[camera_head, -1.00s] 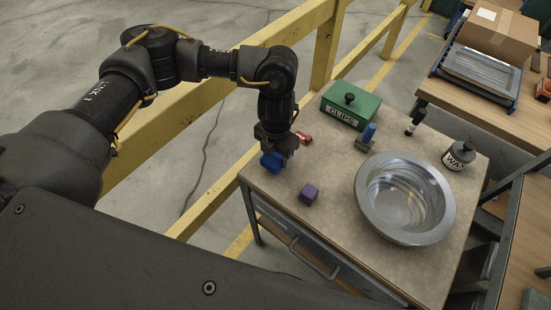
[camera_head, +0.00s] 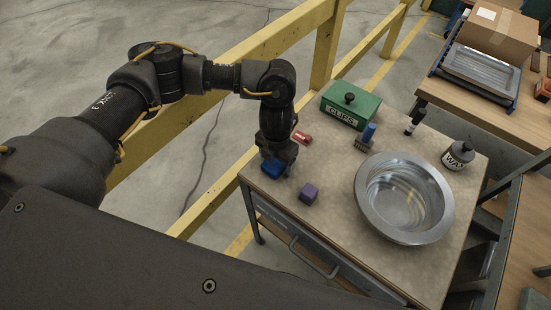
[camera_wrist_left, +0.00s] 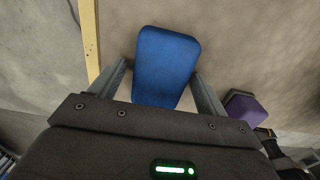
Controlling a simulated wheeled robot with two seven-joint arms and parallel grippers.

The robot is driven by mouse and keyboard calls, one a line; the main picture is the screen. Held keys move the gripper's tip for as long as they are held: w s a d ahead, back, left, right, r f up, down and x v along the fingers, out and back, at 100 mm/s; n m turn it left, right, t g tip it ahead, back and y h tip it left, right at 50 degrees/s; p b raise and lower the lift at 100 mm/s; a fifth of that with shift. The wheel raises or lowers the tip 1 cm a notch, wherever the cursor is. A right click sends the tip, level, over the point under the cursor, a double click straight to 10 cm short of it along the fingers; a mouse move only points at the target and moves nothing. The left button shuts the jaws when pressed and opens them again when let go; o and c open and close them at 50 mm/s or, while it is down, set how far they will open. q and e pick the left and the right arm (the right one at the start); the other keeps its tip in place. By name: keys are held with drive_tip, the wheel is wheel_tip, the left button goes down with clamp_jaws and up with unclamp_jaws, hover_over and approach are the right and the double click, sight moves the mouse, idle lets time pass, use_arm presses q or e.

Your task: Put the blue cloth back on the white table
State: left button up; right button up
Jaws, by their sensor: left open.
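The blue cloth (camera_head: 270,169) looks like a thick, folded blue block. It is at the near left corner of the pale beige tabletop (camera_head: 330,215) and appears to rest on it. My left gripper (camera_head: 276,160) points down right over it. In the left wrist view the blue cloth (camera_wrist_left: 167,65) lies between the two spread fingers of my left gripper (camera_wrist_left: 160,72), with a small gap at the fingertips. The cloth's near end is hidden by the gripper body. My right gripper does not show.
A purple block (camera_head: 309,193) sits right of the cloth, and a red item (camera_head: 302,137) lies behind the gripper. A green clips box (camera_head: 350,106), a blue-handled stamp or brush (camera_head: 367,135), a metal bowl (camera_head: 405,198) and a wax bottle (camera_head: 458,155) stand farther off. A yellow railing (camera_head: 215,200) runs left.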

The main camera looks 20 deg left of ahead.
sight(276, 160)
use_arm(q)
drive_tip(key=shift+r, duration=0.45)
wheel_tip(276, 160, up, 11)
drive_tip(key=b, duration=0.1)
drive_tip(key=shift+r, duration=0.2)
